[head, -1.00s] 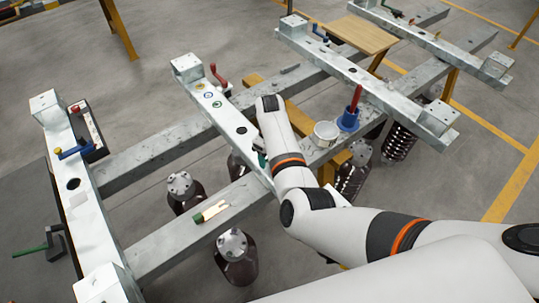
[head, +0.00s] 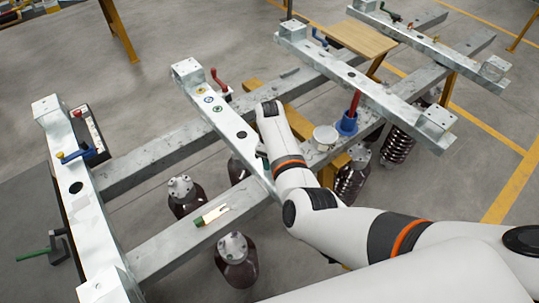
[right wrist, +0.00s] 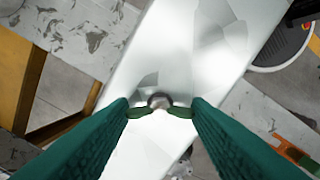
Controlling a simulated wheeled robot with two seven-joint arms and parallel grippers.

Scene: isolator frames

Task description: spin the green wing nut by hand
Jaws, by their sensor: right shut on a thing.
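The green wing nut (right wrist: 179,111) sits on a metal stud (right wrist: 160,101) on a bright galvanised beam in the right wrist view. My right gripper (right wrist: 161,108) has its two green fingers on either side of the nut, shut on its wings. In the head view my right arm reaches in from the right to the middle cross beam (head: 240,132). There the arm hides the wing nut and most of the gripper. My left gripper is not in view.
A white tin (head: 325,137) and a blue holder with a red handle (head: 347,123) stand right of my arm. A green-handled tool (head: 212,215) lies on the near rail.

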